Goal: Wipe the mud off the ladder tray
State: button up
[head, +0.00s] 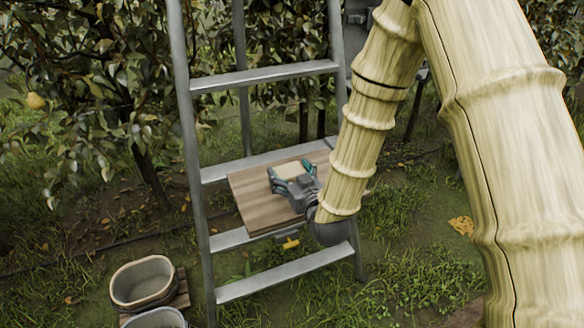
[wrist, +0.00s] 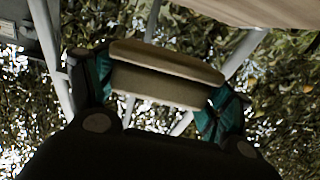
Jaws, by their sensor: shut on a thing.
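The ladder tray (head: 258,205) is a brown wooden board set on the metal ladder. My gripper (head: 290,178) is over the tray's middle in the head view. It is shut on a tan sponge-like block (head: 289,170), which also shows between the teal-edged fingers in the wrist view (wrist: 165,85). The tray's edge (wrist: 270,10) shows at the top right of the wrist view. I cannot tell whether the block touches the tray. No mud is clear on the visible wood; my gripper and arm hide part of the board.
The metal ladder (head: 192,130) has rails and rungs around the tray. A small yellow thing (head: 291,244) is below the tray. Two buckets (head: 143,283) stand at the lower left. Leafy trees (head: 90,90) are behind, one with a pear (head: 36,101).

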jog(key=w+f, duration=0.1)
jog(key=w, duration=0.2)
jog(key=w+f, duration=0.1)
jog(key=w, duration=0.2)
jog(key=w+a+f, duration=0.1)
jog(key=w, duration=0.2)
jog(key=shift+w+a+f, duration=0.1)
jog(key=shift+w+f, duration=0.05)
jog(key=shift+f, duration=0.25)
jog(key=shift+s+r, duration=0.35)
jog(key=shift+r, duration=0.3)
jog(key=shift+w+f+b, duration=0.2)
jog(key=shift+w+b, duration=0.1)
jog(key=shift+w, duration=0.4)
jog(key=shift+w+a, duration=0.15)
jog(key=shift+w, duration=0.2)
jog(key=shift+w+a+r, duration=0.25)
jog(key=shift+w+a, duration=0.05)
jog(key=shift+w, duration=0.3)
jog(key=shift+w+f, duration=0.15)
jog(key=shift+w, duration=0.15)
jog(key=shift+s+a, duration=0.1)
jog(key=shift+r, duration=0.3)
